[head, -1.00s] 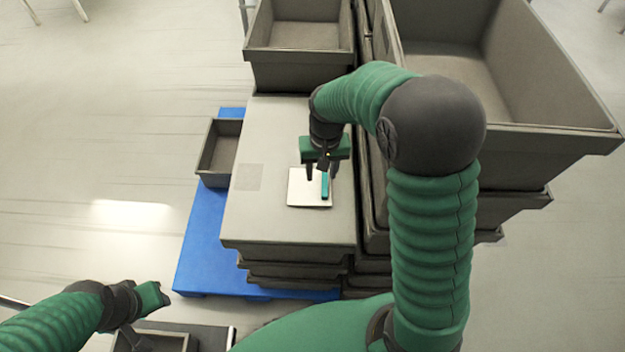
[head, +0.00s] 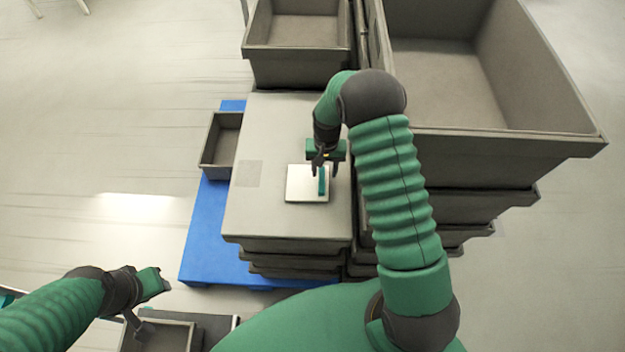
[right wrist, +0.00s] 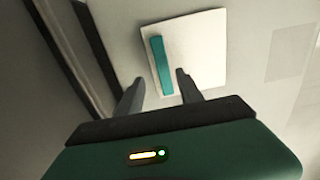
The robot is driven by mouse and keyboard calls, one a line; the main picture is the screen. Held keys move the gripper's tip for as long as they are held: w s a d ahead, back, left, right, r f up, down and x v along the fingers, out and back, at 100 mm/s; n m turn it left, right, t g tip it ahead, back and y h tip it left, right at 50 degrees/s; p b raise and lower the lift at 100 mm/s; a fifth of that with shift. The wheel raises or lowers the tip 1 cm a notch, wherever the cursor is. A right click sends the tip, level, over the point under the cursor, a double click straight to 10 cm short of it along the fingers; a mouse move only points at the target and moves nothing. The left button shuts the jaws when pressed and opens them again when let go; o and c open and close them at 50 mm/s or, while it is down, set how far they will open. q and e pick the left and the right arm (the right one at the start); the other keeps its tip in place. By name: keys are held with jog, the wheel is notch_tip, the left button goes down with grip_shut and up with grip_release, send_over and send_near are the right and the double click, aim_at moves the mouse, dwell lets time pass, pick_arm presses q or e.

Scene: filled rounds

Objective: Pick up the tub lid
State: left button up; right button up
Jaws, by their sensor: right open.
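The tub lid, a pale square plate (head: 301,184) with a raised teal bar handle (head: 322,181), lies flat on the grey top of a stack. It also shows in the right wrist view (right wrist: 202,45). My right gripper (head: 325,172) is open and empty over the lid's edge by the handle. In the right wrist view its two fingers (right wrist: 160,78) point at the handle's near end, one to each side; contact cannot be told. My left gripper (head: 160,286) is low at the left, far from the lid; its jaws are unclear.
The grey stack (head: 285,218) stands on a blue pallet (head: 205,240). Tall open grey tubs (head: 500,145) rise close on the right, another (head: 298,65) behind. Small open bins lie left (head: 207,150) and near my left gripper (head: 165,335). Open floor lies left.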

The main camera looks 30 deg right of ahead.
aim_at(321, 177)
jog(key=shift+a+f, duration=0.2)
jog(key=shift+f, duration=1)
jog(key=shift+w+a+f, duration=0.1)
jog(key=shift+a, duration=0.4)
jog(key=shift+d+f, duration=0.3)
jog(key=shift+d, duration=0.2)
jog(key=shift+a+r, duration=0.15)
jog(key=shift+a, duration=0.2)
grip_shut()
